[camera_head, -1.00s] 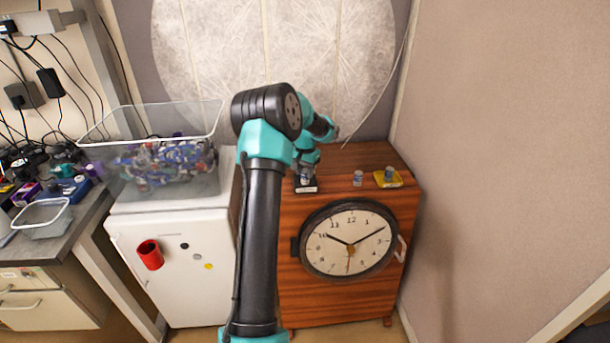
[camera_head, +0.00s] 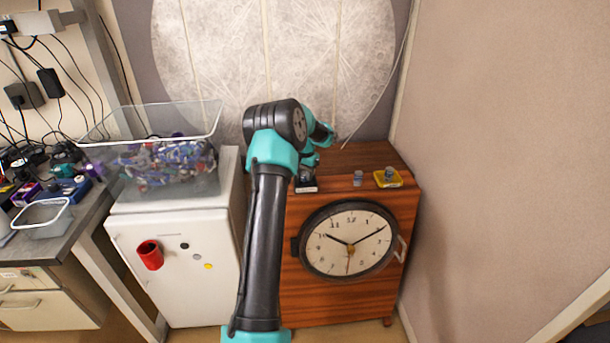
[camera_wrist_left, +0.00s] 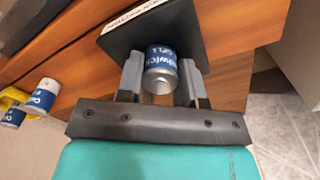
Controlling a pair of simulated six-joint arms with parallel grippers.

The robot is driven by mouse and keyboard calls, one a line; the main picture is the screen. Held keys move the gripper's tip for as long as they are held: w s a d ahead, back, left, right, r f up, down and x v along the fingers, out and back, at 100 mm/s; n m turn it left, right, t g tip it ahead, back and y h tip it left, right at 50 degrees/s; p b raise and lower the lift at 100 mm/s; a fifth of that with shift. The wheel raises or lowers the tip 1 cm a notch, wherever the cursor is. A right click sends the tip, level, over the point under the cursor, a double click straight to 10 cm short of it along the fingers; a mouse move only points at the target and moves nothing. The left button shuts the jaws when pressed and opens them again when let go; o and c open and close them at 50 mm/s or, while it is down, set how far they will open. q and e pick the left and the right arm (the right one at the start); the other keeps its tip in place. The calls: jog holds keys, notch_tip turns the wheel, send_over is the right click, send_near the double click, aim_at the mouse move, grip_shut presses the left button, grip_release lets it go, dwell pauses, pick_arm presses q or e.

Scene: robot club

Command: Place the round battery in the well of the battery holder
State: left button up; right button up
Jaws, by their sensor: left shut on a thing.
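A round battery (camera_wrist_left: 161,62), blue and white with a silver end, is between the two fingers of my left gripper (camera_wrist_left: 160,78) in the left wrist view, and the gripper is shut on it. The black battery holder (camera_wrist_left: 115,42), with a white label strip, is right behind the battery. In the head view the holder (camera_head: 307,187) sits at the left front of the wooden cabinet top, with my left gripper (camera_head: 305,173) just over it. I cannot tell whether the battery is seated in the well. My right gripper is not in view.
A second small battery (camera_head: 358,178) stands to the right of the holder. Farther right, a yellow holder (camera_head: 394,183) bears another battery (camera_head: 389,172). A clock (camera_head: 347,240) is on the cabinet front.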

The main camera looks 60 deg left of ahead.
aim_at(305, 173)
pick_arm(q)
jog(key=shift+f, duration=0.2)
jog(key=o, duration=1)
notch_tip(305, 173, up, 12)
jog(key=shift+r, duration=0.15)
dwell(0.5)
